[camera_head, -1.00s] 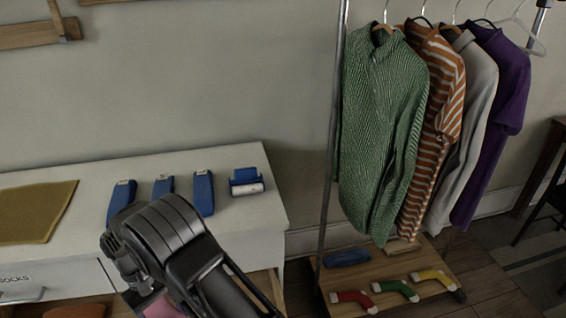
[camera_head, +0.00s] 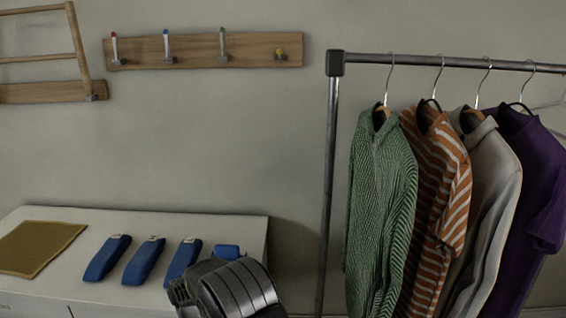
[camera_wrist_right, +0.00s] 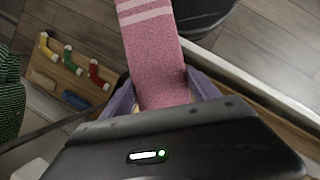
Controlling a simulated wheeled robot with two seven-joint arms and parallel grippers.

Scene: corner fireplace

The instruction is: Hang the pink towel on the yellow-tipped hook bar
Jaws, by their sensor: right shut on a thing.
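The pink towel (camera_wrist_right: 150,55), with pale stripes, is between the fingers of my right gripper (camera_wrist_right: 163,92) in the right wrist view. That gripper is shut on it, and the towel extends away from the fingers. The yellow-tipped hook bar (camera_head: 281,54) is at the right end of a wooden wall board (camera_head: 200,52) in the head view, and nothing hangs on it. My right arm shows at the bottom of the head view, below the board, but its gripper and the towel are out of that picture. My left gripper is not in view.
Red, blue and green-tipped hooks share the board. A white cabinet (camera_head: 60,285) holds blue folded items (camera_head: 145,262) and an olive cloth (camera_head: 38,246). A metal clothes rack (camera_head: 331,180) with hanging garments stands right. The wall between board and cabinet is clear.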

